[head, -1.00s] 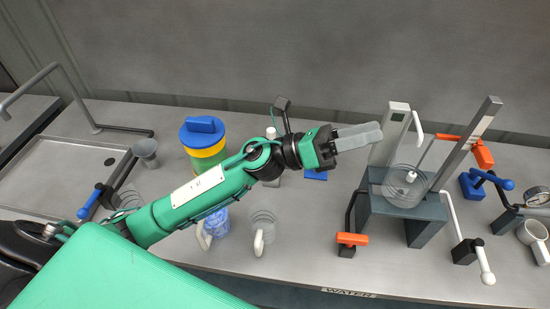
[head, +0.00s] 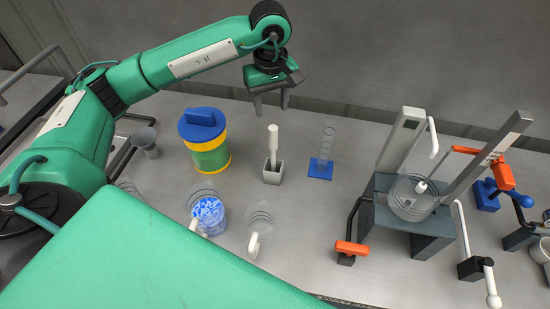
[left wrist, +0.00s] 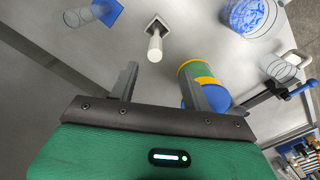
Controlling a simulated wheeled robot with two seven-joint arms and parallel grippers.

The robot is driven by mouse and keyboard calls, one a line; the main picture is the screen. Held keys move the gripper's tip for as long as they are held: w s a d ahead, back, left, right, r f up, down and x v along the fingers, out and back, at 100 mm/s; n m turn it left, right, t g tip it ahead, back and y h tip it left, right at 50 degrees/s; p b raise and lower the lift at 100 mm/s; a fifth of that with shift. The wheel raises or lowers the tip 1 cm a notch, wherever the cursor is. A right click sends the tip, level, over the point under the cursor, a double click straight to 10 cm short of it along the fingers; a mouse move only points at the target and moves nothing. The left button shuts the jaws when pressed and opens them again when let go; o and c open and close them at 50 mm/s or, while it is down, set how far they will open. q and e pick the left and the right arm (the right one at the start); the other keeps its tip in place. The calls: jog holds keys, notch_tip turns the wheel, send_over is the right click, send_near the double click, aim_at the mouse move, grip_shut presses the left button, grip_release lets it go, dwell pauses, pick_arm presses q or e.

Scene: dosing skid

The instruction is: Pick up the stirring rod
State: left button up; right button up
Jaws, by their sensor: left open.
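The stirring rod (head: 273,139) is a white rod with a thicker top, standing upright in a small grey square holder (head: 273,173). It also shows in the left wrist view (left wrist: 155,46), where its top points toward my fingers. My left gripper (head: 271,108) is open and empty. It points down above the rod, with its fingertips a little higher than the rod's top and apart from it. In the left wrist view the rod's top lies just beyond the gap between the two fingers. The rod's lower end is hidden inside the holder. My right gripper is not in view.
A blue-lidded yellow and green jar (head: 206,140) stands left of the holder. A blue-based clear stand (head: 321,168) is at its right. A jug with blue contents (head: 209,213) and a clear jug (head: 259,222) stand in front. A dark stand (head: 415,238) carries a glass vessel.

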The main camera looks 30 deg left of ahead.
aim_at(272, 130)
pick_arm(q)
notch_tip(272, 130, down, 8)
jog(key=shift+a+r+p, duration=0.1)
jog(key=shift+p, duration=1.1)
jog(key=shift+w+f+p, duration=0.15)
jog(key=shift+f+p, duration=0.25)
jog(key=f+p, duration=0.1)
jog(key=f, duration=0.1)
jog(key=w+f+p, duration=0.1)
jog(key=f, duration=0.1)
jog(key=shift+f, duration=0.4)
jog(key=c, duration=0.9)
grip_shut()
